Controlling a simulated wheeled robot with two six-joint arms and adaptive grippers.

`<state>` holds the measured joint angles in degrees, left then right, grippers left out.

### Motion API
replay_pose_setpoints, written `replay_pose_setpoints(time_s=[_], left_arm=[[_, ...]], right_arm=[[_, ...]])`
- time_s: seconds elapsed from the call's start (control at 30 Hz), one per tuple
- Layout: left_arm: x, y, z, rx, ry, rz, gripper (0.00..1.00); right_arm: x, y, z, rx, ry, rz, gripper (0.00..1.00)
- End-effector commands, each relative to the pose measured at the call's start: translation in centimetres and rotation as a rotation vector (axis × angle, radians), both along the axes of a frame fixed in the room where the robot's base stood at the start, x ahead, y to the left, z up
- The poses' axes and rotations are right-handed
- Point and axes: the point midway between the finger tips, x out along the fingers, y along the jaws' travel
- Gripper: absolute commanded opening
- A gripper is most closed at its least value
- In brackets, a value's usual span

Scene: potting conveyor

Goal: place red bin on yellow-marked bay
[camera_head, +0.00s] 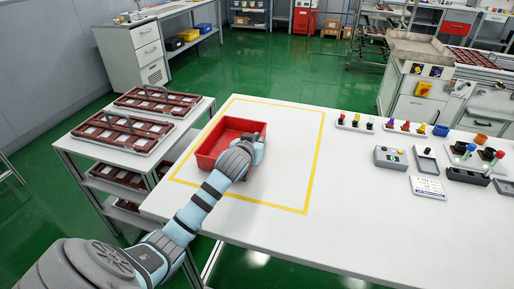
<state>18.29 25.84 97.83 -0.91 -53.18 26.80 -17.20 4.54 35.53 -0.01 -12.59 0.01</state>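The red bin (214,150) is an empty-looking open tray at the left part of the white table. It lies within the left part of the yellow-marked bay (316,160), close beside the bay's left line. I cannot tell whether its base rests flat on the table. My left gripper (255,146) is at the bin's right wall and overlaps its near right corner. Its fingertips are partly hidden by the gripper body, so its grip on the wall is unclear. My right gripper is not in view.
The right part of the bay is bare. Small coloured parts in racks (398,127), a grey control box (390,158) and other devices stand on the table's right. A side cart (180,142) with brown trays (122,130) stands at the left, close to the table.

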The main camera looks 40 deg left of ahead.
Motion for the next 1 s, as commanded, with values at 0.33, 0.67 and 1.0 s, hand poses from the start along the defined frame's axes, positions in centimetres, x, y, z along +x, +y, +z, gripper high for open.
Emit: replay_pose_setpoints(time_s=[0.33,0.67,1.0], left_arm=[[0.0,0.0,-1.1,0.002,-0.002,0.0,0.0],[0.0,0.0,-1.1,0.001,-0.001,0.0,0.25],[-1.7,-0.6,0.0,0.003,0.001,-0.001,0.25]], right_arm=[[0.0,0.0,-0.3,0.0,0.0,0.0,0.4],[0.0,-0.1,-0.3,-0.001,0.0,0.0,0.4],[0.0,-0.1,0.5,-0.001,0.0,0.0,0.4]])
